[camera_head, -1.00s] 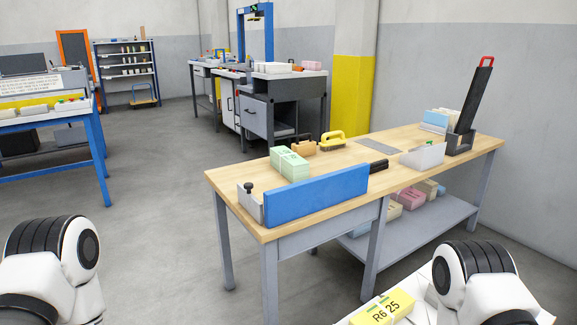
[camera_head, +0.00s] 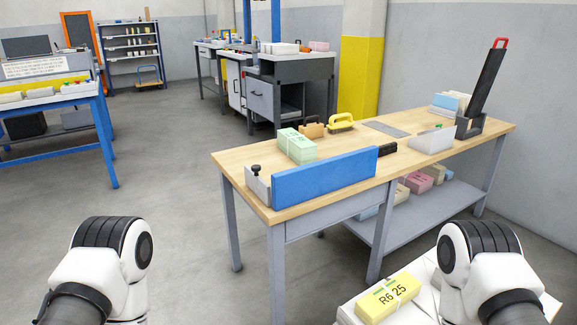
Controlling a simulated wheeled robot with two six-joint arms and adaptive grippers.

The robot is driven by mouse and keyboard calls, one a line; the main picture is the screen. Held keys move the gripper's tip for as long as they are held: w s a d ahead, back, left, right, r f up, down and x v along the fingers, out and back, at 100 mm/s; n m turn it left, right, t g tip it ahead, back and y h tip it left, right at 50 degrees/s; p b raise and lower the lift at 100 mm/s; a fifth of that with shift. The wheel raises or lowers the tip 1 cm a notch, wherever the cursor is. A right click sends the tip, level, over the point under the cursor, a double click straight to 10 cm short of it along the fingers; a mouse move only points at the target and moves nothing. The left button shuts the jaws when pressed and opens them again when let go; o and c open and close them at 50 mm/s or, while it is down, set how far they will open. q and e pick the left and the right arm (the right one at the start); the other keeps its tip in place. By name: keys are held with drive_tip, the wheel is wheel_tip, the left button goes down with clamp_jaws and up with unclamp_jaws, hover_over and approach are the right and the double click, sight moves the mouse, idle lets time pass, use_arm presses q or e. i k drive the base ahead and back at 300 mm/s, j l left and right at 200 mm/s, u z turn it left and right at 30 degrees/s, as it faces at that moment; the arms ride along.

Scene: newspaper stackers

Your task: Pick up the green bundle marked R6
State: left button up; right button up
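A light green bundle (camera_head: 297,146) with a pale band lies on the wooden workbench (camera_head: 240,160), behind a long blue block. No marking on it can be read from here.
On the bench stand a blue block (camera_head: 325,176), a yellow-handled brush (camera_head: 341,122), a white bin (camera_head: 432,139) and a tall dark tool in a holder. Pink and yellow bundles lie on the lower shelf (camera_head: 437,207). The floor left of the bench is clear.

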sight(302, 150)
drive_tip(key=i+j+z, duration=0.55)
drive_tip(key=z, duration=0.15)
drive_tip(key=i+j+z, duration=0.2)
drive_tip(key=j+z, duration=0.15)
